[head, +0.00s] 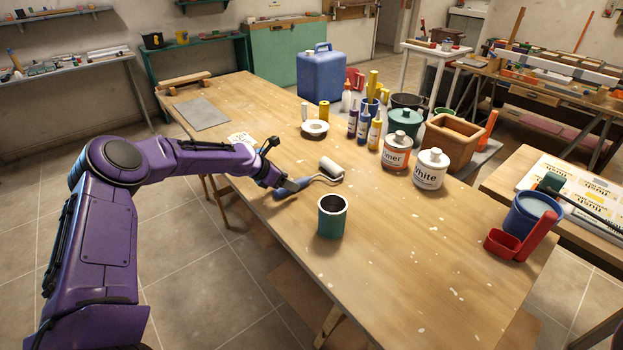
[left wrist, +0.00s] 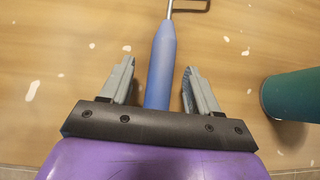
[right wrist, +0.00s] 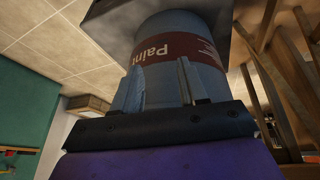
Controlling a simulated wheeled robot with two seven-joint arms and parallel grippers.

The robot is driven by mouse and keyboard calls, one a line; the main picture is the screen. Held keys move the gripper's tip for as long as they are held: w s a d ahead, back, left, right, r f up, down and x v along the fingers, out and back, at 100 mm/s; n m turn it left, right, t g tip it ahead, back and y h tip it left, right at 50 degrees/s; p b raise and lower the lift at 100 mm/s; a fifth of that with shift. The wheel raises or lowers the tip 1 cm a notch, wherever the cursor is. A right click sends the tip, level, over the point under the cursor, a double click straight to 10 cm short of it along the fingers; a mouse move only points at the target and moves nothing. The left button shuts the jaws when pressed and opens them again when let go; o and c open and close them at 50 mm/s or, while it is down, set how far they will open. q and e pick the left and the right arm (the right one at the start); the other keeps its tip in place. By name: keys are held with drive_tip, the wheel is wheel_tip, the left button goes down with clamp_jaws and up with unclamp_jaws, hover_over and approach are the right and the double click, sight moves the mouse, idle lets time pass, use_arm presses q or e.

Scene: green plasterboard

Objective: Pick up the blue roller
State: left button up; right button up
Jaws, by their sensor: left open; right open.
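The blue roller lies on the wooden table, with its blue handle (head: 283,192) toward my left arm and its pale roller head (head: 331,168) farther to the right. My left gripper (head: 288,186) is at the handle. In the left wrist view the blue handle (left wrist: 162,65) runs between the two spread fingers of my left gripper (left wrist: 159,75), with a gap on each side. My right gripper (right wrist: 158,82) is open in the right wrist view, in front of a can labelled "Paint" (right wrist: 185,50). The right gripper does not show in the head view.
A green cup (head: 332,217) stands close to the roller. It also shows in the left wrist view (left wrist: 292,95).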

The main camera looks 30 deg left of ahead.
sight(308, 181)
use_arm(q)
drive_tip(key=x, duration=0.2)
drive_tip(key=shift+w+d+f, duration=0.15)
drive_tip(key=shift+w+d, duration=0.05)
drive_tip(key=shift+d, duration=0.1)
clamp_jaws()
